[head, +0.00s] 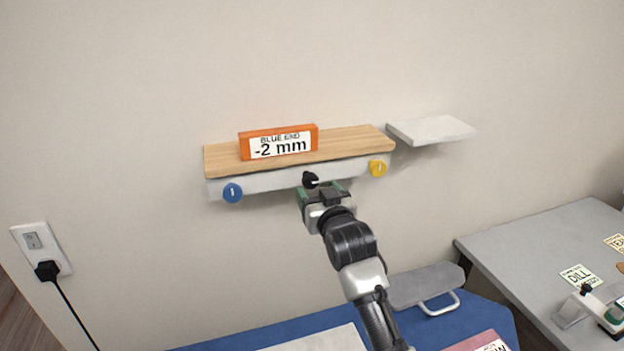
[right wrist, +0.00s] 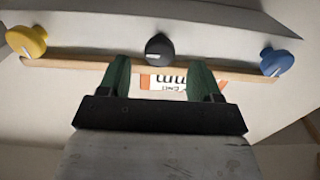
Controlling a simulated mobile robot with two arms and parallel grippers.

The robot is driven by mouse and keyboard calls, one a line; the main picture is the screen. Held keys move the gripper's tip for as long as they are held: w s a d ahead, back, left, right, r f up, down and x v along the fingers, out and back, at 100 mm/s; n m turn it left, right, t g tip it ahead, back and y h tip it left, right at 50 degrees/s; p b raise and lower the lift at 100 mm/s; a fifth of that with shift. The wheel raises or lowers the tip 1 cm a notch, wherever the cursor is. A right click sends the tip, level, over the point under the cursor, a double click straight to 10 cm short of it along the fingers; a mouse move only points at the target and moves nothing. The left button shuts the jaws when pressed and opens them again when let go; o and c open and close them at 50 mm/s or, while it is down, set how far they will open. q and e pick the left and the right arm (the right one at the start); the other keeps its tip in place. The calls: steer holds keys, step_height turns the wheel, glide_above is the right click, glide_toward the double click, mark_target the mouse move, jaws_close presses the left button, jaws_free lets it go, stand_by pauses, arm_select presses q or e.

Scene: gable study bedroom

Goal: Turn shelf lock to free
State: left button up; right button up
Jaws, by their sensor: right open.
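A wooden-topped shelf (head: 345,144) with a pale front rail (head: 261,184) is fixed to the wall. A black knob (head: 310,179) with a light pointer mark sits in the middle of the rail; I take it as the shelf lock. It also shows in the right wrist view (right wrist: 159,50). My right gripper (head: 311,192) is just below and in front of this knob. In the right wrist view its green fingers (right wrist: 162,80) are apart, with the knob beyond their tips. I cannot tell whether they touch it. My left gripper is not in view.
A blue knob (head: 232,192) and a yellow knob (head: 377,168) flank the black one. An orange gauge reading "BLUE END -2 mm" (head: 279,142) stands on the shelf. A small grey shelf (head: 432,129) is at right. A grey desk (head: 540,250) stands lower right.

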mark_target(312, 184)
steer(key=shift+p+x, duration=0.45)
steer(key=shift+x, duration=1.75)
steer(key=c, duration=0.9)
